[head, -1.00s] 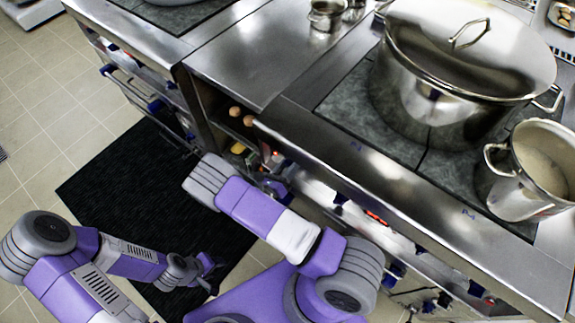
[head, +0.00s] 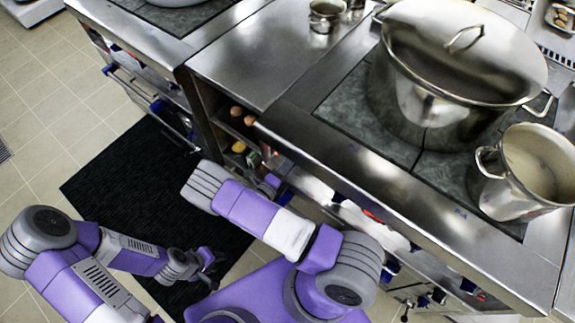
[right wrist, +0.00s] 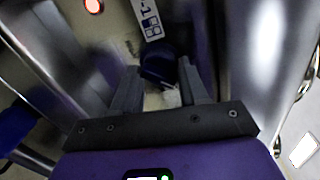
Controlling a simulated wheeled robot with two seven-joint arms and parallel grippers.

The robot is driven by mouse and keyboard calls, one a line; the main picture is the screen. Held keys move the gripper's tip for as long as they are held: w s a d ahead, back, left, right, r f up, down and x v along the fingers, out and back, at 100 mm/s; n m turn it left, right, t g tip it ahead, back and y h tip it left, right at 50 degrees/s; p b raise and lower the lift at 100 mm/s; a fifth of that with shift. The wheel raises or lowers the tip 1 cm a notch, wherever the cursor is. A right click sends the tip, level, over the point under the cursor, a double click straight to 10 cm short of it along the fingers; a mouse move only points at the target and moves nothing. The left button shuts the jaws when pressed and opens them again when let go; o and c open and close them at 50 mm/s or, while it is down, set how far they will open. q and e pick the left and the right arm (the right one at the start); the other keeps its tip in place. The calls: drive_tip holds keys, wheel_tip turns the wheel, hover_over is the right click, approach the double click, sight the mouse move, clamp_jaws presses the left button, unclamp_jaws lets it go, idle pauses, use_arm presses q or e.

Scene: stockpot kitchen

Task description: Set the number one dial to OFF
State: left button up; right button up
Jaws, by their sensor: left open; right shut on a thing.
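A dark blue dial (right wrist: 160,66) is on the stove's front panel in the right wrist view, below a white label (right wrist: 149,18) that seems to carry a 1. My right gripper (right wrist: 159,82) has its two fingers on either side of the dial and is shut on it. The dial's pointer and marks are too blurred to read. In the head view, my right gripper (head: 271,181) is at the stove front and its fingertips are hidden. My left gripper (head: 207,260) is open and empty above the black mat, away from the stove.
A red lamp (right wrist: 93,6) glows near the label. A large lidded stockpot (head: 425,95) and a smaller open pot (head: 500,190) stand on the stove top (head: 345,105). Open shelves (head: 235,130) lie left of the stove. The black mat (head: 130,190) is clear floor room.

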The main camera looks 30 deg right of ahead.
drive_tip(key=shift+n+g+p, duration=0.35)
drive_tip(key=shift+n+g, duration=0.05)
drive_tip(key=shift+n, duration=3.4)
drive_tip(key=o, duration=1)
drive_tip(key=shift+o, duration=0.2)
drive_tip(key=shift+a, duration=0.1)
drive_tip(key=v, duration=0.7)
drive_tip(key=shift+a+p, duration=0.2)
drive_tip(key=shift+p, duration=0.1)
